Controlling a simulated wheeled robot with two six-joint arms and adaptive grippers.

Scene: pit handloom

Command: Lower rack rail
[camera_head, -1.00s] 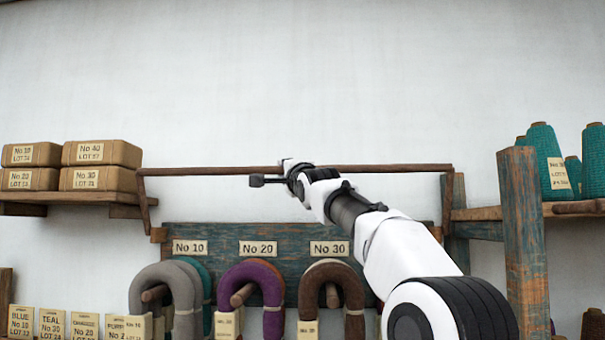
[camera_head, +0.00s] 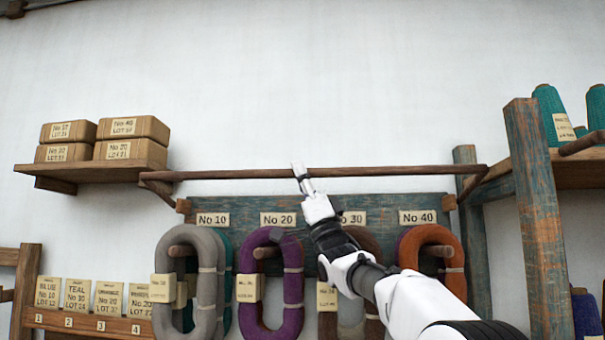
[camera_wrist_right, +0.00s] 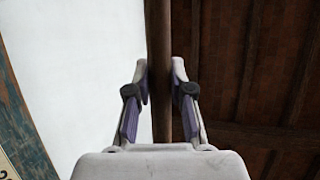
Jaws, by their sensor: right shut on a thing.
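The rack rail (camera_head: 400,171) is a long brown wooden bar running across the wall above the teal peg board (camera_head: 380,205). An arm (camera_head: 160,190) at its left end and one at its right end slope from the rail down to the board's sides. My right gripper (camera_head: 301,175) is shut on the rail near its middle, reaching up from below right. In the right wrist view the rail (camera_wrist_right: 158,60) runs between the two fingers (camera_wrist_right: 160,75). My left gripper is not in view.
Yarn hanks hang on pegs below the rail, including grey (camera_head: 205,285), purple (camera_head: 270,290) and orange (camera_head: 432,255). A shelf with wrapped boxes (camera_head: 130,130) is at left. A post (camera_head: 540,220) and a shelf with teal cones (camera_head: 552,110) are at right.

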